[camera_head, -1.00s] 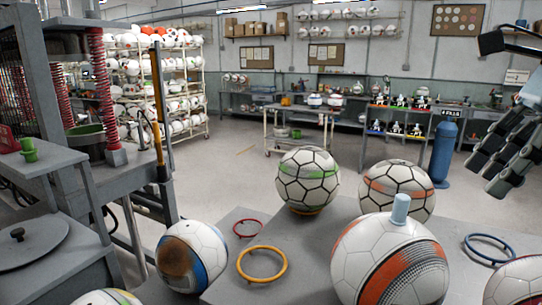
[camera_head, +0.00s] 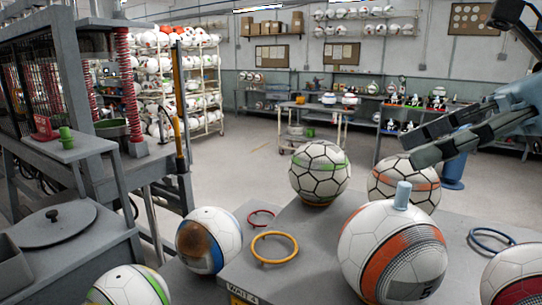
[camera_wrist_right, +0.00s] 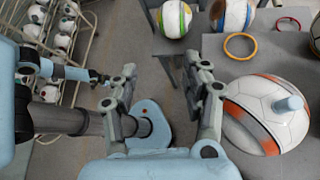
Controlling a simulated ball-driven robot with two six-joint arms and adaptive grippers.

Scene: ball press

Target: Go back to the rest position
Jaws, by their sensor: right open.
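My right gripper (camera_head: 425,148) is at the right of the head view, above the balls at the back of the table. It holds nothing. In the right wrist view its two fingers (camera_wrist_right: 158,85) stand apart, with the floor and a blue base part of mine between and below them. An arm link that looks like my left arm also shows at the left of the wrist view; the state of its jaws is too small to tell. My left gripper does not show in the head view.
An orange-striped ball (camera_head: 372,265) with a light blue peg (camera_head: 402,195) stands on the grey table (camera_head: 320,235). A green-striped ball (camera_head: 318,180), a yellow ring (camera_head: 274,248) and a blue ring (camera_head: 492,240) are near it. The press frame (camera_head: 95,150) stands left. Open floor lies behind.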

